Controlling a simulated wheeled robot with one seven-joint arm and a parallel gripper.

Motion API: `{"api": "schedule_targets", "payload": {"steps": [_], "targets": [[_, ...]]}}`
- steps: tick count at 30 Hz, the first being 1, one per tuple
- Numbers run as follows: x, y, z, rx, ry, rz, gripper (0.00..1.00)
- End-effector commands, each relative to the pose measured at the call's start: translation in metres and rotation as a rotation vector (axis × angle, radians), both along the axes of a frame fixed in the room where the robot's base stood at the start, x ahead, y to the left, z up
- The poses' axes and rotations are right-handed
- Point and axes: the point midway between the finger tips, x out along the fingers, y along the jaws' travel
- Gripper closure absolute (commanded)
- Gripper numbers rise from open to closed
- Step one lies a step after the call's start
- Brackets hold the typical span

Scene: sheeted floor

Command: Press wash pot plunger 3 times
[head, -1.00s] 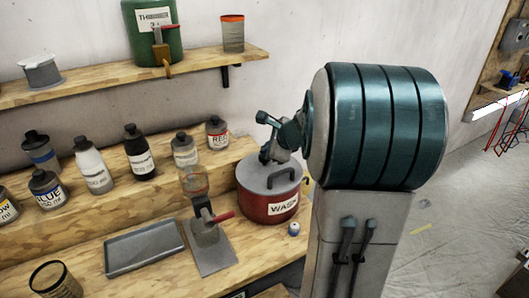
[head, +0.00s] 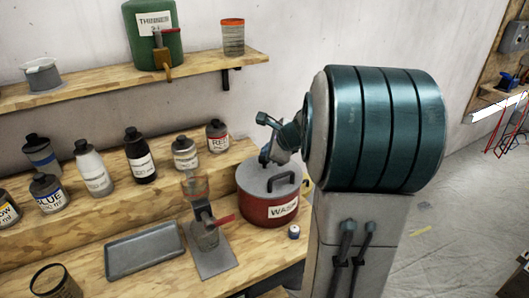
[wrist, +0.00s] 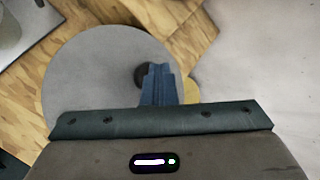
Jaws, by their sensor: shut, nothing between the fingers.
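The wash pot (head: 268,207) is a red round pot with a grey lid, a dark handle on top and a label reading "WASH", standing on the wooden bench. My gripper (head: 264,160) is shut and empty, pointing down at the far left part of the lid, behind the handle. In the wrist view the shut blue fingertips (wrist: 158,70) overlap a dark round knob (wrist: 141,75) on the grey lid (wrist: 90,75); this looks like the plunger. The fingers hide part of it. I cannot tell whether they touch it.
A clamp-like stand (head: 207,235) with a red handle and a grey tray (head: 146,256) lie left of the pot. Several paint bottles (head: 140,157) line the raised step behind. A small battery-like cylinder (head: 294,232) stands in front of the pot. An upper shelf (head: 110,85) holds containers.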

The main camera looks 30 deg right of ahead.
Motion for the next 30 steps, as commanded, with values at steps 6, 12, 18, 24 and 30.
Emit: {"api": "schedule_targets", "payload": {"steps": [6,12,18,24,30], "targets": [[0.0,0.0,0.016,0.0,0.0,0.0,1.0],[0.0,0.0,0.02,0.0,0.0,0.0,1.0],[0.0,0.0,0.02,-0.001,0.0,0.001,1.0],[0.0,0.0,0.03,-0.002,-0.001,0.001,1.0],[0.0,0.0,0.051,-0.001,0.0,0.001,1.0]]}}
